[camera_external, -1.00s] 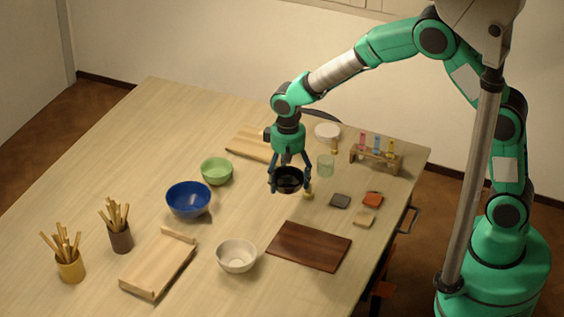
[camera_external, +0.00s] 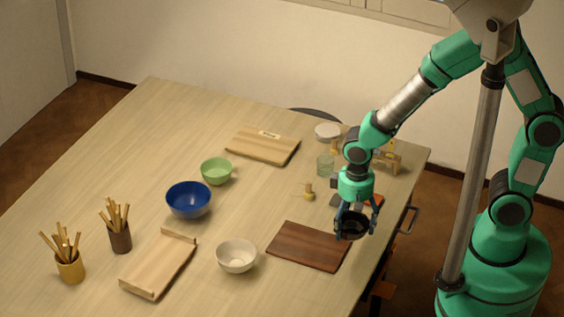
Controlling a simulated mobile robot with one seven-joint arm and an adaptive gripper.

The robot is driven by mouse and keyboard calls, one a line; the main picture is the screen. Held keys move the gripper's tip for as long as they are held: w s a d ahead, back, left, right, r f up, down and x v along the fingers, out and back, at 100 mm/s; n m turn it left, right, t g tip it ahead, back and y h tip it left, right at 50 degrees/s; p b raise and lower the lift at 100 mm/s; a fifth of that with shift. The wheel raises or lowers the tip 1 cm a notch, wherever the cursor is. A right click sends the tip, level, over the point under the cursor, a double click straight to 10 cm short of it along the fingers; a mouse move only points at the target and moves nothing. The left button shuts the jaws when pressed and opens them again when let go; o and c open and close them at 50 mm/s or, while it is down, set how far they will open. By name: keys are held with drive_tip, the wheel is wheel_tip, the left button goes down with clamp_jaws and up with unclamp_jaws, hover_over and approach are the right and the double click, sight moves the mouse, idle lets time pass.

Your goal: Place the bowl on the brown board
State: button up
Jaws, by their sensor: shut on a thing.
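My gripper (camera_external: 354,214) is shut on a small black bowl (camera_external: 351,229). The bowl appears above the table, by the upper right corner of the dark brown board (camera_external: 300,246). The board lies flat with a bare top. The exact height of the bowl is hard to tell. Three other bowls stand on the table: a white one (camera_external: 237,257) left of the brown board, a blue one (camera_external: 189,203) and a green one (camera_external: 216,172) farther back.
A pale board (camera_external: 262,146) lies at the back, and a pale wooden piece (camera_external: 157,267) at the front left. Two cups of sticks (camera_external: 120,237) stand on the left. A small brass piece (camera_external: 308,193) and a glass (camera_external: 325,165) stand near my arm, which partly hides a wooden rack (camera_external: 389,162).

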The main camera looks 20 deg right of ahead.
sight(365, 231)
drive_tip(key=shift+s+d+f, duration=0.25)
drive_tip(key=shift+s+d, duration=0.4)
drive_tip(key=shift+s, duration=0.15)
drive_tip(key=shift+s+d+f, duration=0.2)
drive_tip(key=shift+s+d, duration=0.45)
drive_tip(key=shift+s, duration=0.15)
drive_tip(key=w+a, duration=0.3)
drive_tip(key=a, duration=0.1)
drive_tip(key=w+a+f, duration=0.1)
drive_tip(key=w+a, duration=0.2)
drive_tip(key=a, duration=0.1)
drive_tip(key=w+a, duration=0.3)
drive_tip(key=a, duration=0.2)
drive_tip(key=shift+w+f+b, duration=0.2)
drive_tip(key=shift+w+b, duration=0.05)
drive_tip(key=shift+b, duration=0.05)
drive_tip(key=shift+f, duration=0.1)
drive_tip(key=shift+f, duration=1.65)
drive_tip(key=shift+f, duration=0.2)
drive_tip(key=o, duration=1.3)
drive_tip(key=shift+r, duration=0.1)
